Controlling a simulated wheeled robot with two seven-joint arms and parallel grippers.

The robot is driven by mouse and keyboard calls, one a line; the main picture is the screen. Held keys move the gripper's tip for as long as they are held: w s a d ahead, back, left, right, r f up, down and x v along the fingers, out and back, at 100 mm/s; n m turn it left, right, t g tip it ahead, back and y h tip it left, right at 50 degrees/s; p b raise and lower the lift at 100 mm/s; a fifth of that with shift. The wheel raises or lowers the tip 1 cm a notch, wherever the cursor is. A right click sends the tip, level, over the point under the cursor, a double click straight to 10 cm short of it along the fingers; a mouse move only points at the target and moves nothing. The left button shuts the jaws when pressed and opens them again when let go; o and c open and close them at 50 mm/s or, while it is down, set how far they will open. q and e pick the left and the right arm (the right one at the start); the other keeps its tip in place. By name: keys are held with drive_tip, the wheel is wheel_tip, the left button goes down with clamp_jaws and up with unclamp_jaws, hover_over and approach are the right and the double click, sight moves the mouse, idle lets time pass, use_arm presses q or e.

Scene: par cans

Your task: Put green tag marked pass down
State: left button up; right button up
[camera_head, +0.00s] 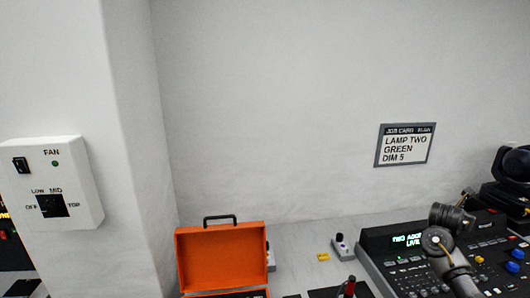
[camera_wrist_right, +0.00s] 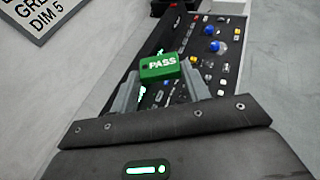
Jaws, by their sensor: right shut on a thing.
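A green tag marked PASS (camera_wrist_right: 158,66) sits between the fingertips of my right gripper (camera_wrist_right: 160,78) in the right wrist view. The gripper is shut on the tag, with the word PASS facing the camera. Behind the tag is a dark control desk (camera_wrist_right: 220,60) with knobs and buttons; I cannot tell how high the tag is above it. The same desk (camera_head: 403,264) is at the lower right of the head view, with a lit green display. I cannot make out the tag in the head view. My left gripper is not in view.
An open orange case (camera_head: 221,255) stands on the grey counter (camera_head: 300,237). A small yellow label (camera_head: 323,257) and a switch box (camera_head: 342,247) are between case and desk. A job card (camera_head: 404,145) reading LAMP TWO GREEN DIM 5 hangs on the wall. A fan panel (camera_head: 85,180) is at left.

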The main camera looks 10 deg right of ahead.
drive_tip(key=s+a+f, duration=0.3)
drive_tip(key=a+f, duration=0.3)
drive_tip(key=f, duration=0.5)
drive_tip(key=w+a+r+n+t+y, duration=0.2)
drive_tip(key=w+a+r, duration=0.15)
drive_tip(key=a, duration=0.45)
drive_tip(key=w+a+r+n+t+y, duration=0.15)
drive_tip(key=a+r, duration=0.25)
drive_tip(key=a, duration=0.5)
drive_tip(key=w+a+r+n+t+y, duration=0.1)
drive_tip(key=w+a+r+n+t, duration=0.2)
drive_tip(key=a, duration=0.5)
drive_tip(key=s+a+r+n+t+y, duration=0.1)
drive_tip(key=s+a+r+n+y, duration=0.25)
drive_tip(key=a, duration=0.65)
drive_tip(key=s+a+r+n+y, duration=0.3)
drive_tip(key=s+a+r+y, duration=0.15)
drive_tip(key=a, duration=0.65)
wheel_tip(320, 180, down, 10)
drive_tip(key=b, duration=1)
drive_tip(key=shift+w+d+r, duration=0.15)
drive_tip(key=shift+r, duration=0.1)
